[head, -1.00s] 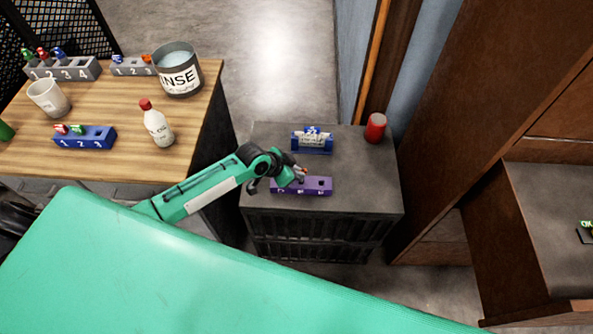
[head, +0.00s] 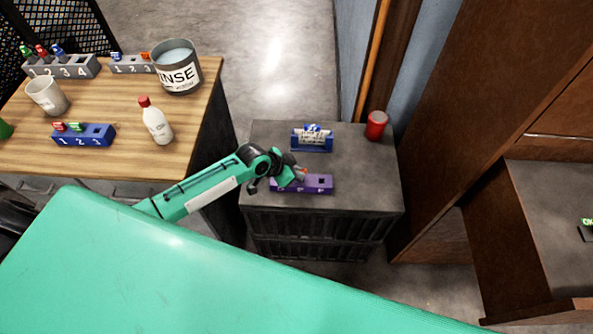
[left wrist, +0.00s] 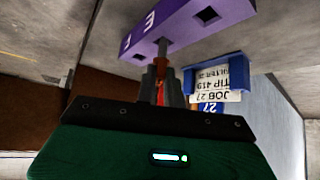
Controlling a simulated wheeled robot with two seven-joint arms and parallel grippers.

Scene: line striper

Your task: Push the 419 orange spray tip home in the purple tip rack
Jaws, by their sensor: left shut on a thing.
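The purple tip rack (head: 318,186) lies on the dark cabinet top in the head view. It crosses the top of the left wrist view (left wrist: 187,24), with an open square hole on either side of the middle. My left gripper (head: 297,176) is at the rack. In the left wrist view its fingers (left wrist: 160,78) are shut on the orange spray tip (left wrist: 162,88), which is mostly hidden between them. A grey stem runs from the fingers to the middle of the rack; how deep it sits I cannot tell. My right gripper is not in view.
A red can (head: 376,126) stands at the back right. The wooden table (head: 110,165) at left bears racks, a bottle and a rinse can.

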